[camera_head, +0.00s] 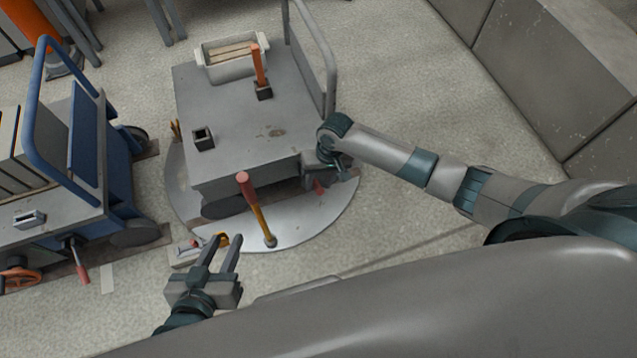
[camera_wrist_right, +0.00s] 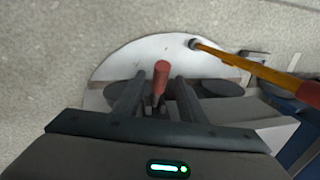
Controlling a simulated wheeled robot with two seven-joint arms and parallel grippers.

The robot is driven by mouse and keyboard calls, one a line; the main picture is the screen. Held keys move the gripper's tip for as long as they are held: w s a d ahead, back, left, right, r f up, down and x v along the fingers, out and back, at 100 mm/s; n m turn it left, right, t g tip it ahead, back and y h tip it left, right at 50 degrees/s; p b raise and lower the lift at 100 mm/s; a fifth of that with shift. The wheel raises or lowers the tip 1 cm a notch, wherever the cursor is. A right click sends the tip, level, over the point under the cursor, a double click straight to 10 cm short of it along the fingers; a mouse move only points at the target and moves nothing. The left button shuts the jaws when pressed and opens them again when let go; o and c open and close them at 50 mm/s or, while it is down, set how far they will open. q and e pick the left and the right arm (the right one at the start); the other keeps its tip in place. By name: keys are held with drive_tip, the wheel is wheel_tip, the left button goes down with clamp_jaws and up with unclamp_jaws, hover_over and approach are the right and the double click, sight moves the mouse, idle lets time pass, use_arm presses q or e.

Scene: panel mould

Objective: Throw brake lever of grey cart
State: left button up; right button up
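The grey cart (camera_head: 240,135) stands on a round metal plate (camera_head: 300,232). Its red brake lever (camera_head: 319,187) shows at the cart's lower right corner, partly hidden by my right gripper (camera_head: 340,178). In the right wrist view the red lever (camera_wrist_right: 161,78) stands between the two fingers of the right gripper (camera_wrist_right: 158,90), with gaps visible on both sides. The right gripper looks open around it, not closed on it. My left gripper (camera_head: 229,240) is open and empty near the plate's front edge.
A red-handled yellow lever (camera_head: 262,222) rises at the plate's front edge, left of my right gripper. A blue cart (camera_head: 88,150) with its own red lever (camera_head: 78,262) stands at the left. A white crate (camera_head: 226,68) and an orange post (camera_head: 258,65) are on the grey cart.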

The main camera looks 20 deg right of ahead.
drive_tip(key=shift+f, duration=0.3)
clamp_jaws()
